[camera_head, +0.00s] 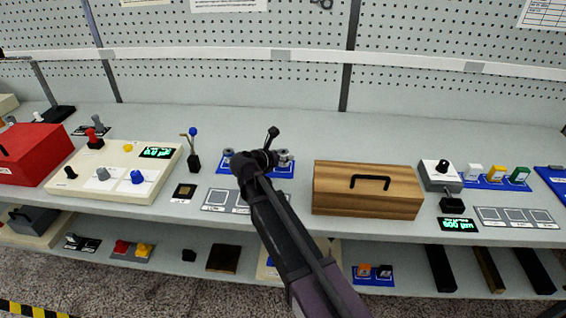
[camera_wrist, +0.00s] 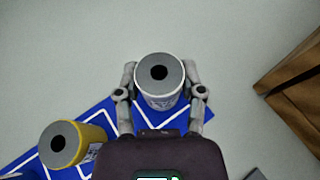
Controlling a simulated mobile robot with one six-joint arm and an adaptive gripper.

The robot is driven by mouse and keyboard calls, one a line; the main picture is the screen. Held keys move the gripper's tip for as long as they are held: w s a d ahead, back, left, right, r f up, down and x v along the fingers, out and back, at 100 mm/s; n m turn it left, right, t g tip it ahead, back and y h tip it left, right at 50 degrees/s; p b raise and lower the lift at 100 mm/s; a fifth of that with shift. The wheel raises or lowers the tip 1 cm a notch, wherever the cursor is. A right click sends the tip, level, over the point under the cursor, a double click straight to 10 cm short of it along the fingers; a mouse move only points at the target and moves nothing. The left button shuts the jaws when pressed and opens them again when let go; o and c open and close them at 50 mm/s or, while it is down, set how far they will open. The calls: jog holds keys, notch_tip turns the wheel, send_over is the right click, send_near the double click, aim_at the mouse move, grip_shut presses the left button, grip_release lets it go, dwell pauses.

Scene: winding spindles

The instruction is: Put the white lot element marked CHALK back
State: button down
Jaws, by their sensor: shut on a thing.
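The white lot element (camera_wrist: 160,92) is a short cylinder with a grey top and a dark centre hole. In the wrist view it sits between the two fingers of my gripper (camera_wrist: 160,78), which is shut on it. Its side marking is too small to read. It appears over the far edge of a blue mat (camera_wrist: 98,118) with white lines; I cannot tell whether it touches. A yellow lot element (camera_wrist: 72,143) is on the mat to the lower left. In the head view my gripper (camera_head: 255,160) covers part of the blue mat (camera_head: 284,171) and hides the white element.
A wooden box (camera_head: 367,192) with a black handle stands right of my gripper. A black-knobbed lever (camera_head: 272,133) shows just behind it. A blue-knobbed lever (camera_head: 193,147) and a cream control panel (camera_head: 117,172) are to the left. The shelf behind is mostly clear.

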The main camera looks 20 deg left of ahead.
jog(key=shift+f, duration=0.5)
jog(key=shift+f+b, duration=0.2)
jog(key=shift+b, duration=0.2)
jog(key=shift+c, duration=1)
grip_release()
jog(key=shift+r, duration=0.1)
jog(key=shift+r, duration=0.1)
jog(key=shift+r, duration=0.1)
jog(key=p+v, duration=0.4)
jog(key=v, duration=0.6)
jog(key=shift+s+r+p, duration=0.15)
jog(key=shift+s+p, duration=0.1)
jog(key=shift+p, duration=0.05)
jog(key=shift+s+a+r, duration=0.15)
jog(key=shift+s+a, duration=0.15)
jog(key=shift+s, duration=0.35)
